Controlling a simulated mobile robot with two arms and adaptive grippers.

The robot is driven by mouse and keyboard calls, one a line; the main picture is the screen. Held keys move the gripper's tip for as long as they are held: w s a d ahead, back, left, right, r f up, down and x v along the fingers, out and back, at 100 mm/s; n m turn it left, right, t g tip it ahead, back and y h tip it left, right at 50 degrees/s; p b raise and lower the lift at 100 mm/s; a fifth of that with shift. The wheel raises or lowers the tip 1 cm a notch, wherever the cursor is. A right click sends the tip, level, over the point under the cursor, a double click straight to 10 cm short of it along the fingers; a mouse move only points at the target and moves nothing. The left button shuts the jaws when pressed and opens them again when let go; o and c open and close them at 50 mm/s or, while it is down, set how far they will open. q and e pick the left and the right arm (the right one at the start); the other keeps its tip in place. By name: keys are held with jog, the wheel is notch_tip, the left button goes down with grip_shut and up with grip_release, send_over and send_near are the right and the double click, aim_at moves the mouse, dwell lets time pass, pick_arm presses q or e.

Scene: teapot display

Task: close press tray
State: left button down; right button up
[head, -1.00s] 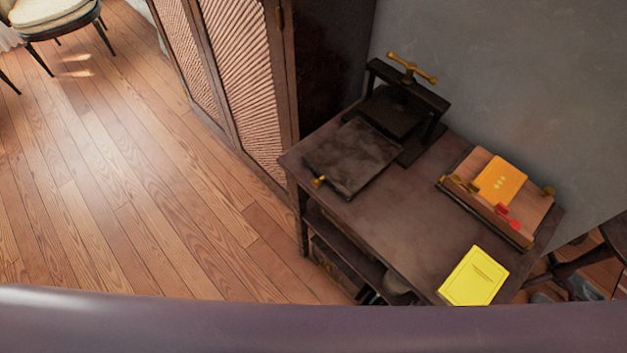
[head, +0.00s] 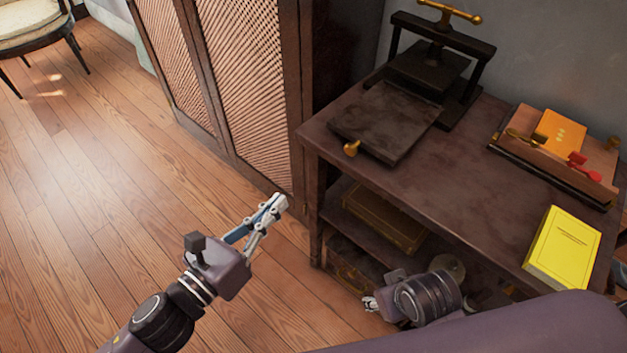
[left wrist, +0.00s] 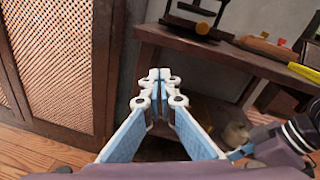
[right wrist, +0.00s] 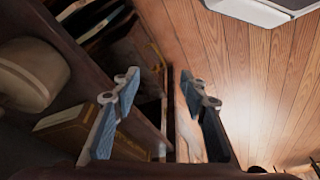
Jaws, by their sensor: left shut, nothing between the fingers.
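The book press (head: 432,62) is a black frame with a brass screw handle (head: 449,11), at the back of the dark wooden table. Its dark flat tray (head: 385,122) sticks out toward the table's left front edge, with a brass knob (head: 351,148) on its front. My left gripper (head: 280,203) is shut and empty, in the air left of the table and below the tray; its closed fingers show in the left wrist view (left wrist: 159,76). My right gripper (head: 370,303) is low by the table's lower shelf; in the right wrist view its fingers (right wrist: 160,78) are apart and empty.
On the table (head: 440,185) are a yellow book (head: 563,247) and a wooden stand (head: 550,160) with an orange book (head: 560,132). Cases (head: 383,218) sit on the lower shelves. A cabinet (head: 240,80) stands to the left. The wooden floor (head: 110,200) at left is open.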

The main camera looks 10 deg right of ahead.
pick_arm(q)
jog(key=s+d+r+m+h+b, duration=0.1)
jog(key=s+r+m+h, duration=0.1)
jog(key=s+r+m, duration=0.3)
send_near(349, 152)
jog(key=shift+g, duration=0.4)
jog(key=x, duration=0.5)
jog(key=shift+w+r, duration=0.15)
jog(key=shift+w, duration=0.25)
jog(key=shift+x, duration=0.75)
pick_arm(e)
jog(key=r, duration=0.2)
jog(key=s+a+r, duration=0.1)
jog(key=shift+a+r, duration=0.1)
jog(key=shift+r, duration=0.25)
